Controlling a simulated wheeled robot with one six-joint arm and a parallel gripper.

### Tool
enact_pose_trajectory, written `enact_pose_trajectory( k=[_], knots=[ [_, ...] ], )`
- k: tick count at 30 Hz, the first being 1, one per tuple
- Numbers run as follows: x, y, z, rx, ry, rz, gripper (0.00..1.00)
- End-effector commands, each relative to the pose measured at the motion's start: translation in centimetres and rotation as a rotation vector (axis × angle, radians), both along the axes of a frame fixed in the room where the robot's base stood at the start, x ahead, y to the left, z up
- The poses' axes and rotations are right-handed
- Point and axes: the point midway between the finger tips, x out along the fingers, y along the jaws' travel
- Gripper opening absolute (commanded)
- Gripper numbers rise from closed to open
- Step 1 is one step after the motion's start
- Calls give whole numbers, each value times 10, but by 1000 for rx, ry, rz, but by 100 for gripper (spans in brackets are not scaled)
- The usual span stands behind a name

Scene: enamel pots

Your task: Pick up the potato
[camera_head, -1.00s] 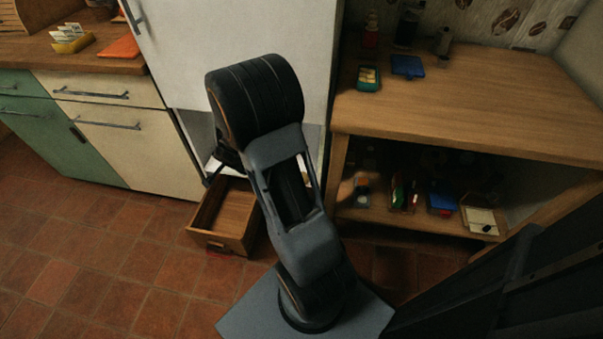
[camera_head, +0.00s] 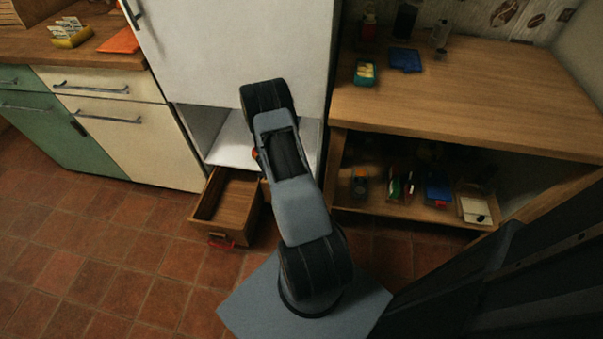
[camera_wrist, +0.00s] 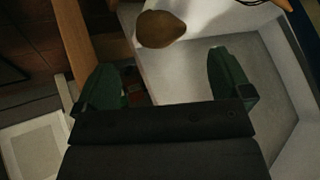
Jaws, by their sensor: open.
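A brown, rounded potato (camera_wrist: 160,29) shows at the top of the wrist view, near the edge of a white surface. My gripper (camera_wrist: 172,82) is open, its two green fingers spread wide with nothing between them. The potato is beyond the fingertips and apart from them. In the head view my arm hides both the gripper and the potato.
The white cabinet's lower opening (camera_head: 238,145) is behind my arm, with an open wooden drawer (camera_head: 230,205) at floor level. An orange-edged item (camera_wrist: 283,4) is near the potato. A wooden table (camera_head: 465,90) with a loaded lower shelf stands at right.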

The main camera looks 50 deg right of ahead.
Motion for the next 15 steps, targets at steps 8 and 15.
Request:
enact_pose_trajectory(
  k=[8,15],
  knots=[
    [0,-11,-14,0,-1,1,97],
    [0,-31,-40,0,0,0,97]
  ],
)
